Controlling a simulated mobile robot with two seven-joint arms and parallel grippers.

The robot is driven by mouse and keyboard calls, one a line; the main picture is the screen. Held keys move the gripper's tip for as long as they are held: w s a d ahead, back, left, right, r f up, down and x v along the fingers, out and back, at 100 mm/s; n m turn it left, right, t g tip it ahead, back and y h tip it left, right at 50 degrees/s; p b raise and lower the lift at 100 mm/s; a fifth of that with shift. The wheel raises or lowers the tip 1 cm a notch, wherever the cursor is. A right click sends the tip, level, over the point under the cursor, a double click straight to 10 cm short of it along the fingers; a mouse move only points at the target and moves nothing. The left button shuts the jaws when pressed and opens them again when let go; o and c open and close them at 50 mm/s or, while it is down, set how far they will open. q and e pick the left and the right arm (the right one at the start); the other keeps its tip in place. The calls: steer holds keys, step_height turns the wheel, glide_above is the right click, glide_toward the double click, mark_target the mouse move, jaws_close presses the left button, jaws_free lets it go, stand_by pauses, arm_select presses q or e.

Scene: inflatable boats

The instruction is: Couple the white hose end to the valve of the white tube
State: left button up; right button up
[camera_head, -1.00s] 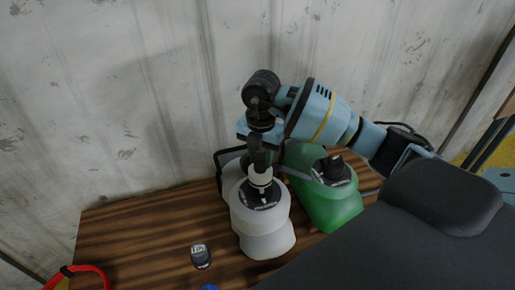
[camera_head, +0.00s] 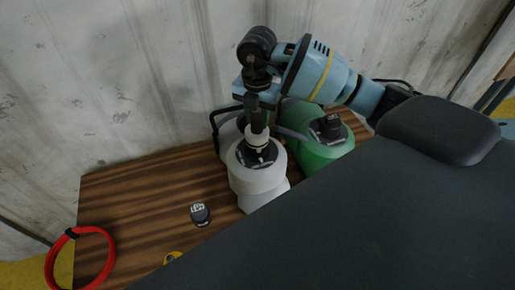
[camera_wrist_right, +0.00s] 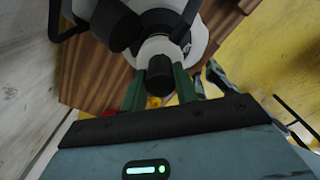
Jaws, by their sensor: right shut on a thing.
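The white tube (camera_head: 262,180) stands on the wooden table, with a dark valve (camera_head: 257,154) on its top. The white hose end (camera_head: 257,137), a pale collar with a black grip, is upright over that valve and looks in line with it. Whether it is fully seated I cannot tell. My right gripper (camera_head: 254,110) is shut on the hose end's black part from above. In the right wrist view, its green fingers (camera_wrist_right: 160,88) flank that black part, and the pale collar of the hose end (camera_wrist_right: 158,48) meets the tube top. My left gripper is not in view.
A green tube (camera_head: 318,152) with a dark valve stands close to the right of the white one. A small dark gauge-like object (camera_head: 200,214) and a red loop (camera_head: 81,262) lie at the front left. The table's left part (camera_head: 135,195) is clear; a pale wall stands behind.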

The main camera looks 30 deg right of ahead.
mark_target(257, 130)
steer(key=shift+f, duration=0.15)
stand_by(0.3)
steer(key=shift+f, duration=0.6)
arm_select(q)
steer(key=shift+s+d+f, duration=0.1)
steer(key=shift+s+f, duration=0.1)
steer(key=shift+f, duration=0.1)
arm_select(e)
steer(key=shift+f, duration=0.5)
steer(key=shift+f, duration=0.15)
steer(key=shift+f, duration=0.25)
steer(key=shift+f, duration=0.15)
arm_select(q)
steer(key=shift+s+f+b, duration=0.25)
steer(key=shift+b, duration=0.15)
arm_select(e)
steer(key=shift+f, duration=0.7)
stand_by(0.3)
